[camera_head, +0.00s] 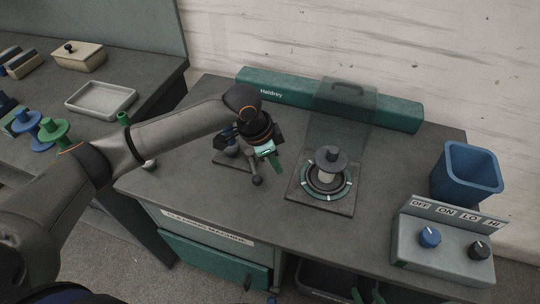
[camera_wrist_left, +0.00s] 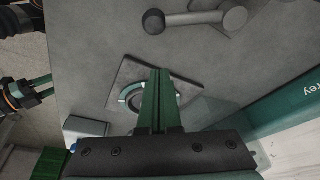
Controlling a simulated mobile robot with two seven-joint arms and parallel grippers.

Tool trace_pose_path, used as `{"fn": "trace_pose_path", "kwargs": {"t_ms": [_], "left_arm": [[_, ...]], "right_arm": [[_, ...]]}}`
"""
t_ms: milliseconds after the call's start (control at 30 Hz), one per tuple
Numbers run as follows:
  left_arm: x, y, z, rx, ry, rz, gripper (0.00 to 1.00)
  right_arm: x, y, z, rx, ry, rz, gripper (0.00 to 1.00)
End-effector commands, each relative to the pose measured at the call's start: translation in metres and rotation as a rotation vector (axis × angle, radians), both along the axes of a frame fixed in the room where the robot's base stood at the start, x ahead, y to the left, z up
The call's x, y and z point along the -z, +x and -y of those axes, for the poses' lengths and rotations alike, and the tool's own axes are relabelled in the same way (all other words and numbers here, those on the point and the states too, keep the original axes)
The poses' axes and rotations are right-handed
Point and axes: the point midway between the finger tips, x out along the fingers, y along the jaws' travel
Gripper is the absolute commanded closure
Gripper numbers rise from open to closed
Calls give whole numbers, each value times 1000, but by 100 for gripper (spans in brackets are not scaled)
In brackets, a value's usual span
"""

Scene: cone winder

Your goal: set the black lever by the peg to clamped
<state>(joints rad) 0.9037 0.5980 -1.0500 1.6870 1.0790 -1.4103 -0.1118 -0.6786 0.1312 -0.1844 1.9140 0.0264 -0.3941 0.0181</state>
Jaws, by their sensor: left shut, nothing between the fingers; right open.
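The black lever (camera_head: 252,167) with a ball knob sits on a small dark plate left of the winder; in the left wrist view its arm (camera_wrist_left: 193,18) runs from the knob on the left to a round hub on the right. The peg cannot be made out clearly; my left gripper covers part of that plate. My left gripper (camera_head: 275,161) is shut and empty, just right of and above the lever, apparently apart from it. Its green fingers also show in the left wrist view (camera_wrist_left: 160,100). My right gripper (camera_head: 367,294) is open at the bottom edge, low in front of the bench.
A winder plate (camera_head: 343,204) with a black-topped spindle and clear raised guard stands right of the lever. A blue bin (camera_head: 466,173) and a control box (camera_head: 440,248) with two knobs are further right. A side bench on the left holds a tray (camera_head: 101,99) and spools.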

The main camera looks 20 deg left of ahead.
Motion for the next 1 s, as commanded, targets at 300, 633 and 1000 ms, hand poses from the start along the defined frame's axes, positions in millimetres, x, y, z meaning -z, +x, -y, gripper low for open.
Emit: {"fn": "trace_pose_path", "kwargs": {"t_ms": [300, 633, 1000], "left_arm": [[36, -2, -5, -1, 2, 2, 100], [33, -14, -22, 1, 1, 1, 100], [33, -14, -22, 3, 0, 1, 100]], "right_arm": [[-1, 0, 0, 1, 1, -1, 50], [-4, 0, 0, 1, 1, -1, 50], [-5, 0, 0, 1, 1, 0, 50]]}}
